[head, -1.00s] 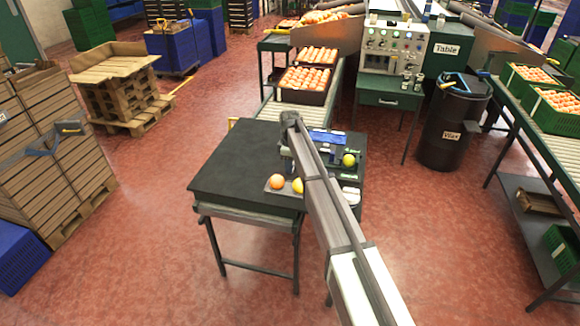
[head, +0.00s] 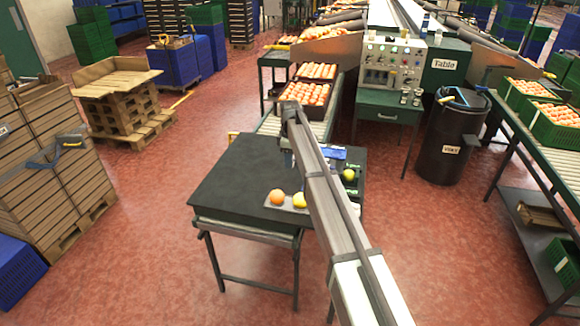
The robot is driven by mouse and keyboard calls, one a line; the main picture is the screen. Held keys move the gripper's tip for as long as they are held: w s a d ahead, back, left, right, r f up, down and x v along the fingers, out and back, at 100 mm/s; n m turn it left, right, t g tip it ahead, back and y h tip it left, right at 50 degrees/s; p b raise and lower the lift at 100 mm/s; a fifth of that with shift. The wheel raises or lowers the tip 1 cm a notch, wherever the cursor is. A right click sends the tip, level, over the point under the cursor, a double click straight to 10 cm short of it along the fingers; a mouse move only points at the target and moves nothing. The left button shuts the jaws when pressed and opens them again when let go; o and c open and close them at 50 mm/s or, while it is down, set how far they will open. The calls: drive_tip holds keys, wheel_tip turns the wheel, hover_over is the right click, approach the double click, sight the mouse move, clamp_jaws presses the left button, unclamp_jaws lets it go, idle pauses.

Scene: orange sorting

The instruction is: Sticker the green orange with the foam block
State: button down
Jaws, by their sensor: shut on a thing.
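The green orange (head: 349,175) sits at the right side of the dark table, just right of my arm. An orange fruit (head: 277,197) and a yellow fruit (head: 299,200) sit in a row on a grey tray at the table's front; my arm partly covers the yellow one. My gripper (head: 287,156) hangs below the bend of my arm, over the table, left of and apart from the green orange. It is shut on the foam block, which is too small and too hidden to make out.
The left half of the dark table (head: 237,175) is clear. A blue item (head: 334,153) stands behind the green orange, partly hidden by my arm. Crates of oranges (head: 306,93) stand on the conveyor behind. A dark bin (head: 447,140) stands to the right.

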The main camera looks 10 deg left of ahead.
idle(0.3)
drive_tip(key=d+f, duration=0.2)
drive_tip(key=d, duration=0.6)
drive_tip(key=shift+s+a+f, duration=0.1)
drive_tip(key=shift+s+f, duration=0.05)
drive_tip(key=shift+f, duration=1.3)
drive_tip(key=shift+s+a+f, duration=0.1)
drive_tip(key=shift+f, duration=1.35)
drive_tip(key=shift+f, duration=0.6)
drive_tip(key=shift+r, duration=0.2)
wheel_tip(320, 180, up, 7)
drive_tip(key=shift+f, duration=0.15)
idle(0.8)
drive_tip(key=shift+d, duration=0.1)
